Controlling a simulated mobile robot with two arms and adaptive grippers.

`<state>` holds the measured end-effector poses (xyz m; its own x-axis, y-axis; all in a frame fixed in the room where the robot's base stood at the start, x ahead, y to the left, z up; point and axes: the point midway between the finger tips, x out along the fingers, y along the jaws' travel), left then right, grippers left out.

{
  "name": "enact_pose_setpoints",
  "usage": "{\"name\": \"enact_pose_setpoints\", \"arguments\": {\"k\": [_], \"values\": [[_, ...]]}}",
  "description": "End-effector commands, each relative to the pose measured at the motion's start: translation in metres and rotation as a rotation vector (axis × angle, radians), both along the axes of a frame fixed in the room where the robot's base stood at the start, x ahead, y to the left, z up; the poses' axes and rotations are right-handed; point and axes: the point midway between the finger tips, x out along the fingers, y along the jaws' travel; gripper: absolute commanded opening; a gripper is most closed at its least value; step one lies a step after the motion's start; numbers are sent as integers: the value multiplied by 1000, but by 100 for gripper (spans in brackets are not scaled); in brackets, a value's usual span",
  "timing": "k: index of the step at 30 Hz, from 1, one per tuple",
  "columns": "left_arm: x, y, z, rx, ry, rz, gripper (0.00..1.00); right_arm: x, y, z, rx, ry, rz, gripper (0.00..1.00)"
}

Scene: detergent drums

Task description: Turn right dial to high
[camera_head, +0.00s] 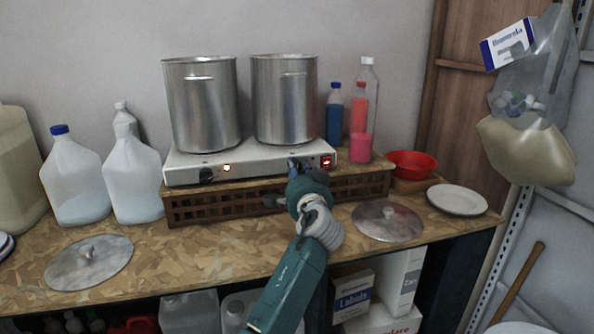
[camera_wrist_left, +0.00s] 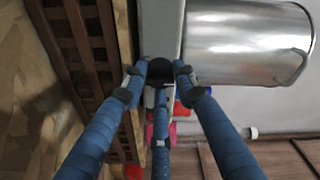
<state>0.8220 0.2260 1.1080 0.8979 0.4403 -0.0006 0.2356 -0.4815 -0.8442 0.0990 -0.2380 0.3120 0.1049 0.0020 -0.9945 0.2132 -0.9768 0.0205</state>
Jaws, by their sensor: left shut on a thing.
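The white two-burner hot plate (camera_head: 250,166) stands on a brown slatted crate, with a steel pot on each burner. My left gripper (camera_head: 296,167) reaches up to the right part of its front panel. In the left wrist view, its blue fingers (camera_wrist_left: 158,80) are shut around the black right dial (camera_wrist_left: 157,70). In the head view the gripper covers most of that dial, and its setting cannot be read. The black left dial (camera_head: 207,174) is free. My right gripper is not in view.
A lit red switch (camera_head: 327,160) sits just right of the gripper. The left pot (camera_head: 202,105) and right pot (camera_head: 284,100) stand close above the panel. Metal lids (camera_head: 89,263) (camera_head: 388,221) lie on the worktop. A pink cup (camera_head: 361,148) and bottles stand at right.

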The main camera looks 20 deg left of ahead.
Motion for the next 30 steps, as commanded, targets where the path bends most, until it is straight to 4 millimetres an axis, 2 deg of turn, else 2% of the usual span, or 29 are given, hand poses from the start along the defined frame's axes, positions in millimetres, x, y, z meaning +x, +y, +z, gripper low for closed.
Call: {"name": "enact_pose_setpoints", "arguments": {"k": [6, 16, 30], "values": [[0, 3, 4, 88, 56, 5, 2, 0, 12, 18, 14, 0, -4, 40], [0, 4, 7, 334, 209, 7, 2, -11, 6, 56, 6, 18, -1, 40], [0, 4, 9, 711, 438, 9, 2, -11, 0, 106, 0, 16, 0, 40]]}}
